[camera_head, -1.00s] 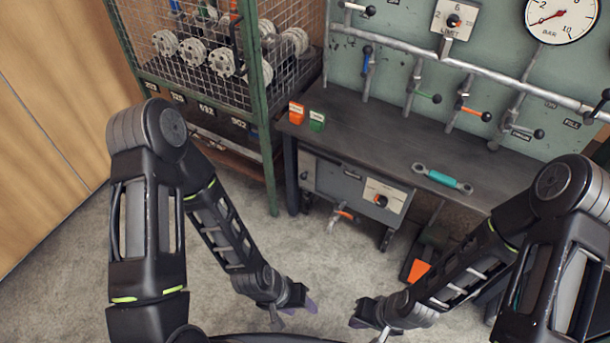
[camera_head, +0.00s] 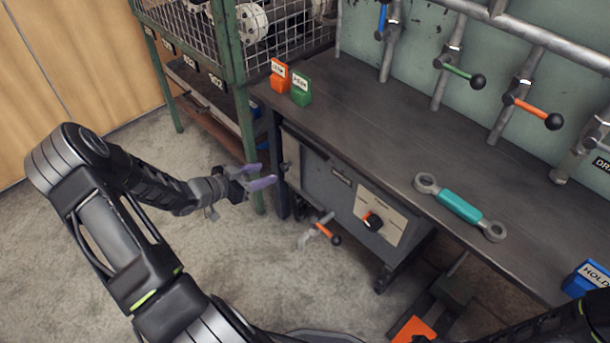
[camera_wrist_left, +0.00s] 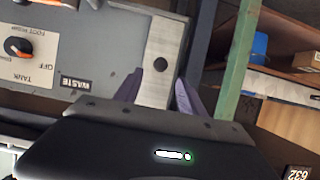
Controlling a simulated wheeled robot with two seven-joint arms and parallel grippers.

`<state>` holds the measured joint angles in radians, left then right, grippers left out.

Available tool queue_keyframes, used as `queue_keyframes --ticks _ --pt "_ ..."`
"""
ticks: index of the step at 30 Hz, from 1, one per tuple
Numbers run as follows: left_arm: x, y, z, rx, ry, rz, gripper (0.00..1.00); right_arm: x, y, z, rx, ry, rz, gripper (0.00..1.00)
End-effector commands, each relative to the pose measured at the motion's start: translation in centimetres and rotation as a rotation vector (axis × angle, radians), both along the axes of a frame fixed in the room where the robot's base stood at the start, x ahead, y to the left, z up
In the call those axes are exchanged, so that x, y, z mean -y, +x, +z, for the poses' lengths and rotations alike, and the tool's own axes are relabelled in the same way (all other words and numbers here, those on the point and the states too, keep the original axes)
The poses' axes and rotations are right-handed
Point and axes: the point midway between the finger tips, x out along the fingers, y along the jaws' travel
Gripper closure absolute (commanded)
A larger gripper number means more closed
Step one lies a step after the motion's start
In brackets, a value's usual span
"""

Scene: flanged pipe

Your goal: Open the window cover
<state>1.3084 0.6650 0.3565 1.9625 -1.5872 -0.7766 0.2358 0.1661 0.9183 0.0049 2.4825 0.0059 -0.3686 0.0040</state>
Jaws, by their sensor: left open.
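My left gripper (camera_head: 268,176) is open, its two purple fingers pointing at the left end of the grey box under the bench. In the left wrist view its fingers (camera_wrist_left: 158,84) stand on either side of a pale metal plate (camera_wrist_left: 158,40) with a round black knob (camera_wrist_left: 160,64). This plate looks like the window cover, though I cannot be sure. It lies flat against the box front beside a WASTE label (camera_wrist_left: 76,83). In the head view the knob (camera_head: 286,166) shows just beyond the fingertips. Contact cannot be told. My right gripper is out of view.
The grey box (camera_head: 322,180) carries an orange-handled dial (camera_head: 373,221). The bench top (camera_head: 370,130) above holds a teal-handled wrench (camera_head: 460,206) and orange and green label blocks. A green-framed mesh cage (camera_head: 240,60) stands close left of the bench.

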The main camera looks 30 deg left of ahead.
Motion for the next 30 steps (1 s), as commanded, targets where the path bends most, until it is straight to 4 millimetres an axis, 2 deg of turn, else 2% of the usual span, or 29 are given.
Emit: queue_keyframes --ticks 10,14,24,30 --pt "-0.1 0.0 0.1 0.002 0.004 -0.004 0.52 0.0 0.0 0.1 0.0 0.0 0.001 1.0" --pt "0.1 0.5 -0.3 0.002 0.004 -0.004 0.52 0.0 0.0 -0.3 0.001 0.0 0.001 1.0" --pt "1.4 4.8 -2.3 0.004 0.003 -0.004 0.52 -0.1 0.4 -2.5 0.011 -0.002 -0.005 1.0" --pt "1.9 6.6 -2.9 0.002 0.004 -0.004 0.52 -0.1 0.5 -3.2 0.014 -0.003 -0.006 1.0"
